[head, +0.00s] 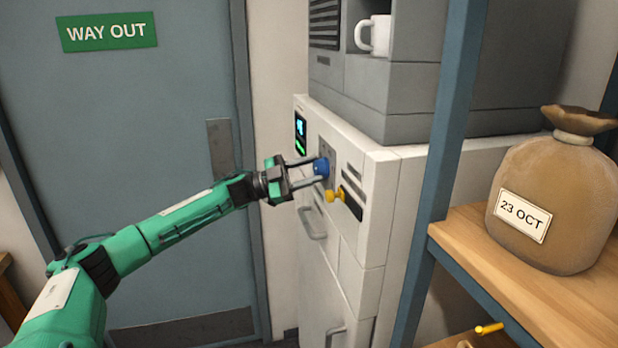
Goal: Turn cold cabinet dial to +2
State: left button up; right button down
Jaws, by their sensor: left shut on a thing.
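The cold cabinet (378,215) is a tall white unit in the middle of the head view. Its front carries a blue dial (322,167), a yellow knob (336,194) below and to the right of it, and a small dark display (300,132) with green and blue lit marks. The display reading is too small to make out. My left gripper (318,173) is shut on the blue dial, one finger above and one below. The dial's pointer and scale cannot be made out. My right gripper is not in view.
A grey machine (410,95) with a white mug (374,36) stands on the cabinet. A blue post (437,180) and a wooden shelf (550,300) with a brown sack (558,190) labelled 23 OCT are at the right. A blue-grey door (110,130) stands behind my left arm.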

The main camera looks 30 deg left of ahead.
pick_arm(q)
jog(key=shift+m+g+b, duration=0.3)
jog(key=shift+m+g, duration=0.1)
jog(key=shift+m, duration=0.6)
jog(key=o, duration=1)
jog(key=shift+c, duration=0.2)
jog(key=b+v, duration=0.5)
jog(key=v, duration=0.9)
jog(key=shift+w, duration=0.15)
